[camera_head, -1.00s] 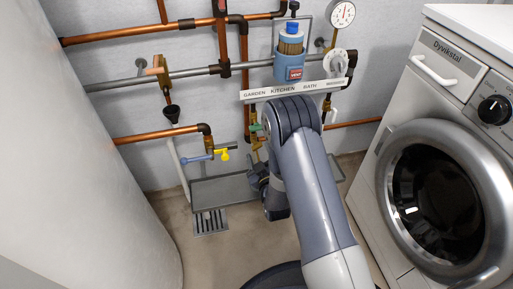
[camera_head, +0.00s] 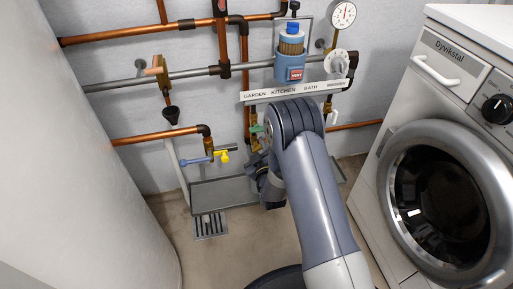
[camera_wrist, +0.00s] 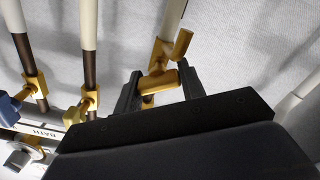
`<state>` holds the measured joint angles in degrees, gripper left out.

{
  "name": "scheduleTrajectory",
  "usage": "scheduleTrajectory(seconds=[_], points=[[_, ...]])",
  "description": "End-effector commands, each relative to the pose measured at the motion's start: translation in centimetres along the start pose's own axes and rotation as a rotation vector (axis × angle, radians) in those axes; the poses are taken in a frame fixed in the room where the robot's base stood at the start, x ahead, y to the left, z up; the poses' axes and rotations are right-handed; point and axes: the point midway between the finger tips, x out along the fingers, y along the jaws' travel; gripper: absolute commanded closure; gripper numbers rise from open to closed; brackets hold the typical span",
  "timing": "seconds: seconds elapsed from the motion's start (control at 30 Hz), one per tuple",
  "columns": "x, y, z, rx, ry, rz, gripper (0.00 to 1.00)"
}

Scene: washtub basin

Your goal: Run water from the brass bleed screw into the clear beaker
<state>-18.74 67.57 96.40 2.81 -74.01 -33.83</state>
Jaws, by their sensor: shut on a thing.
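In the wrist view, my gripper (camera_wrist: 160,88) has its two black fingers on either side of a brass T-shaped piece (camera_wrist: 157,83) and is shut on it. This piece sits on a pipe fitting near the wall. A short brass stub sticks up behind it. I cannot tell for sure whether it is the bleed screw. In the head view, my gripper (camera_head: 262,172) is low by the pipes, partly hidden behind my arm, and its grip is not clear there. I cannot make out the clear beaker in either view.
A grey tray (camera_head: 222,196) lies below the pipes, with a floor drain (camera_head: 210,224) in front. A yellow tap (camera_head: 222,157) and a blue lever (camera_head: 197,161) are left of my gripper. A label strip (camera_head: 290,91) hangs above. A washing machine (camera_head: 440,170) stands right.

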Motion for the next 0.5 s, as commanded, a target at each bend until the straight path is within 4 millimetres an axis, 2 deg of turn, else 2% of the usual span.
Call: scheduleTrajectory(seconds=[0.03,0.2,0.5], points=[[-0.01,-0.02,0.02,0.000,0.000,0.000,0.71],[-0.02,-0.02,0.02,0.000,0.000,-0.001,0.85],[-0.03,-0.01,0.03,0.046,-0.001,-0.001,0.85]])
